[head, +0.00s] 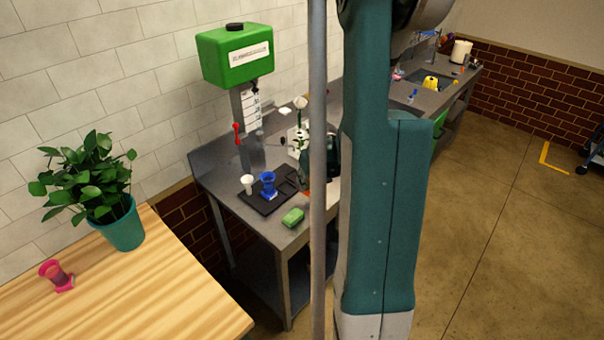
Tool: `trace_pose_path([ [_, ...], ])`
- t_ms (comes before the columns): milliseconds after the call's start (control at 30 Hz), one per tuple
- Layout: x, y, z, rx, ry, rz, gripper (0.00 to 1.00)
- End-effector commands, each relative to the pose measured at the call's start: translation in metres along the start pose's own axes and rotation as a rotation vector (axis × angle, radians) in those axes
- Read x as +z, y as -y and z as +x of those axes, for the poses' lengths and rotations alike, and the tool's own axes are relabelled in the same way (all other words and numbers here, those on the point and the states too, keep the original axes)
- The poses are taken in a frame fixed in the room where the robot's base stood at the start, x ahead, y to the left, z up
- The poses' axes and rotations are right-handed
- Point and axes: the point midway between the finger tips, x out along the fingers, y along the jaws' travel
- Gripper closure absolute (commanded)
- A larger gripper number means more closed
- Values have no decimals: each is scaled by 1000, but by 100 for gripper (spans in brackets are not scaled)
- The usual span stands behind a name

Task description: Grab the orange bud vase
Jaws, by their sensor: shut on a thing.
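A small orange patch, which seems to be the orange bud vase (306,193), shows at the right end of the grey metal bench, beside the black tray. My gripper (304,180) is just above it and shut on it. The grey pole and my teal arm hide most of the gripper and of the vase. I cannot tell whether the vase touches the bench.
The black tray (257,207) holds a blue vase (268,185) and a white cup (248,184). A green sponge (292,218) lies at the bench's front edge. A green tank (236,55) stands above. A potted plant (118,226) and a pink vase (57,275) are on the wooden table (150,300).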

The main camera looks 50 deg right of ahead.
Motion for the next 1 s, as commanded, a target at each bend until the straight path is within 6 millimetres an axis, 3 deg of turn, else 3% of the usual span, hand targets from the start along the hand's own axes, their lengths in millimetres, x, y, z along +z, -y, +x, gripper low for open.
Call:
trace_pose_path([
  [100,17,-1,-7,0,0,2,92],
  [333,35,0,-14,0,-1,1,92],
  [1000,39,0,-16,0,0,1,92],
])
